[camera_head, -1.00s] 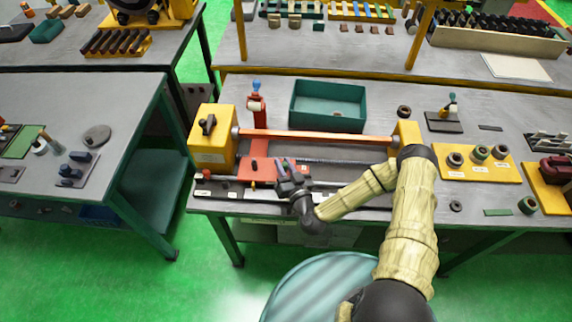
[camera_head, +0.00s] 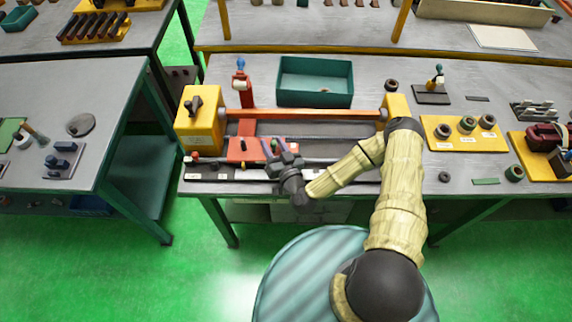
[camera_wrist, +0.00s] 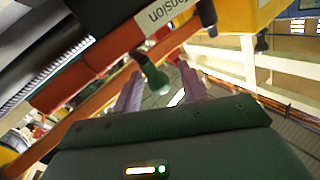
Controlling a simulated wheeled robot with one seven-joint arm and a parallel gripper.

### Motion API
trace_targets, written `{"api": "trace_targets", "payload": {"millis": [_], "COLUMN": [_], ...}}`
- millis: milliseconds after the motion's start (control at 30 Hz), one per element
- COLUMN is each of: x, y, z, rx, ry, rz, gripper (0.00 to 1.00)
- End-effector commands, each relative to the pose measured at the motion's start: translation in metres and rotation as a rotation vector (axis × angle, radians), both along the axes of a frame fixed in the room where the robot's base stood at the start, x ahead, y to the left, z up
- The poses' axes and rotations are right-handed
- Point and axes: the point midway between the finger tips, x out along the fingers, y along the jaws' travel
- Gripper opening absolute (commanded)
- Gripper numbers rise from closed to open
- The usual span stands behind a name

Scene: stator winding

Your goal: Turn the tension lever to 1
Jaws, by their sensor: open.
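The winding machine stands on the front edge of the middle bench, with a yellow headstock (camera_head: 200,122) at its left end and a red carriage (camera_head: 240,152) on its rails. My gripper (camera_head: 272,150) is over the carriage's right side. In the wrist view its two fingers (camera_wrist: 160,90) are apart, with a dark green lever knob (camera_wrist: 154,78) seen between them. Whether they touch the knob, I cannot tell. A white label (camera_wrist: 165,12) ending in "nsion" sits on the red part beside it. The lever's scale marks are not readable.
A long orange bar (camera_head: 310,114) runs behind the carriage to a yellow block (camera_head: 397,108) at the right. A green tray (camera_head: 315,98) stands behind the machine. A yellow board with spools (camera_head: 463,142) is to the right. My arm crosses the bench's front edge.

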Motion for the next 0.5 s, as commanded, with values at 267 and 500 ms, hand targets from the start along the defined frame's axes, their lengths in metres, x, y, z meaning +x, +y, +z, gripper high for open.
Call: {"api": "trace_targets", "payload": {"millis": [267, 500], "x": [-0.04, -0.083], "y": [-0.017, -0.037], "z": [-0.004, -0.005], "rx": [0.001, 0.001], "ry": [0.002, 0.005], "rz": [0.002, 0.001], "gripper": [0.41, 0.41]}}
